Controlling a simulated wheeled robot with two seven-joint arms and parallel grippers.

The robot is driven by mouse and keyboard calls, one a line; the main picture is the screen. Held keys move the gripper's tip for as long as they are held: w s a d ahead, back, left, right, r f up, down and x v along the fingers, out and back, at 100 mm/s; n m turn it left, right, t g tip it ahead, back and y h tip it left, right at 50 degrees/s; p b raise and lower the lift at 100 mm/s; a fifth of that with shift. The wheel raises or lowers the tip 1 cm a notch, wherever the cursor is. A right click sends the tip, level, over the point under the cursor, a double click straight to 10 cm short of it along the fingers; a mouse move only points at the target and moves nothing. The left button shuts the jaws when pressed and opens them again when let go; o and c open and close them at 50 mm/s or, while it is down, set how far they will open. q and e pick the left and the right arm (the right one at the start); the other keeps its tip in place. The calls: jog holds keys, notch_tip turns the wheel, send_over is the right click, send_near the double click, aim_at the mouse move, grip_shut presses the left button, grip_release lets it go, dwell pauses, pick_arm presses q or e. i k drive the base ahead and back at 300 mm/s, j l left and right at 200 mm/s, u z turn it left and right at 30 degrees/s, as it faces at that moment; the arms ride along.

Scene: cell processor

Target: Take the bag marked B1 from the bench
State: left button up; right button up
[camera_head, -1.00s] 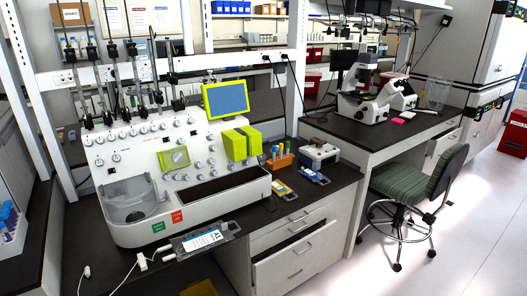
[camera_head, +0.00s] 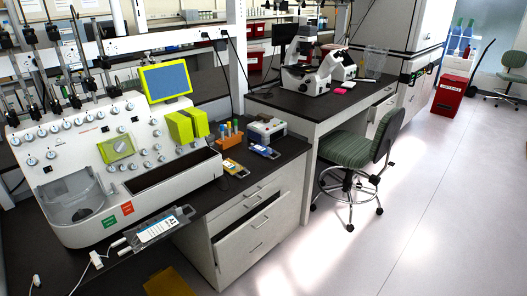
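A flat clear bag with a white label (camera_head: 158,229) lies at the front edge of the dark bench (camera_head: 222,195), below the white cell processor (camera_head: 75,170). Its label text is too small to read surely now. Two small flat items lie on the bench right of the processor, one with yellow and blue (camera_head: 235,169) and one mostly blue (camera_head: 264,151). I cannot tell whether either is a bag marked B1; no B1 mark is readable. Neither of my grippers is in view.
An orange rack of tubes (camera_head: 230,136) and a white-and-grey device (camera_head: 267,130) stand on the bench. A green chair (camera_head: 350,150) stands before the microscope bench (camera_head: 300,103). A red bin (camera_head: 449,95) stands far back.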

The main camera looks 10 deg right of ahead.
aim_at(262, 150)
jog(key=i+j, duration=0.15)
jog(key=i, duration=0.25)
jog(key=i+j+z, duration=0.1)
jog(key=z, duration=0.25)
jog(key=i+j+z, duration=0.15)
jog(key=z, duration=0.2)
jog(key=i+j+z, duration=0.35)
jog(key=k+l, duration=0.1)
